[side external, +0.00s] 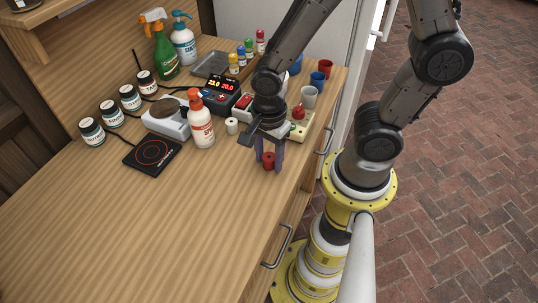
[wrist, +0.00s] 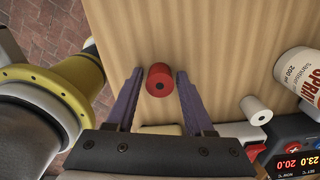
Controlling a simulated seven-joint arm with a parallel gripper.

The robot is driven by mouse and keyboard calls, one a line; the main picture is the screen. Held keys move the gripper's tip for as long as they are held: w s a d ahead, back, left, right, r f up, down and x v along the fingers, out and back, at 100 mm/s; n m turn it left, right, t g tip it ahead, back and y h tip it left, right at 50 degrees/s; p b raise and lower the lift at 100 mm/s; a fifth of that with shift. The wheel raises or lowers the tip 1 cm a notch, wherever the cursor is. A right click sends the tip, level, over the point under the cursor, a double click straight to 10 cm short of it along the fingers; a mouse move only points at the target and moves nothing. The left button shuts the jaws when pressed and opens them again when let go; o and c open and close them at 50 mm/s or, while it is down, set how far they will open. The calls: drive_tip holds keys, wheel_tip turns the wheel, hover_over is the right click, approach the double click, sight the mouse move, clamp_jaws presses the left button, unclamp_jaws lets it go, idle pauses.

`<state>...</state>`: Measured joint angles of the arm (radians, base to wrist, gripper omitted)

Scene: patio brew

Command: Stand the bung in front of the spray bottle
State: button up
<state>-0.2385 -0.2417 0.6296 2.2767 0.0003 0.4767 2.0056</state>
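A red bung (side external: 268,160), a short cylinder with a dark hole, stands on the wooden worktop near its right edge. In the wrist view the red bung (wrist: 160,80) lies between my fingertips, with a gap on each side. My gripper (side external: 269,165) points down, open, with its purple fingers (wrist: 160,72) either side of the bung. A white bottle with an orange-red top (side external: 201,122) stands upright to the left; its label reads SPRAY in the wrist view (wrist: 300,73). A green bottle with an orange trigger head (side external: 164,52) stands at the back.
A white cylinder with a hole (side external: 232,126) stands between the white bottle and my gripper; it also shows in the wrist view (wrist: 256,110). A digital display unit (side external: 221,88), a scale (side external: 168,117) and a black hotplate (side external: 152,154) are nearby. The front worktop (side external: 130,230) is clear.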

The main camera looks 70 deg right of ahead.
drive_tip(key=shift+o, duration=0.8)
wheel_tip(320, 180, up, 12)
drive_tip(key=f, duration=0.1)
wheel_tip(320, 180, up, 5)
drive_tip(key=n+t, duration=0.3)
drive_tip(key=n, duration=0.6)
hover_over(269, 156)
drive_tip(key=s+d, duration=0.2)
drive_tip(key=d+r+n+t, duration=0.1)
drive_tip(key=n, duration=0.2)
drive_tip(key=s+d+r+n, duration=0.1)
drive_tip(key=n, duration=0.3)
drive_tip(key=s+r+n+t, duration=0.1)
drive_tip(key=n, duration=0.3)
drive_tip(key=shift+s+d+r+t, duration=0.1)
drive_tip(key=shift+d+r+t, duration=0.2)
drive_tip(key=shift+d+r, duration=0.1)
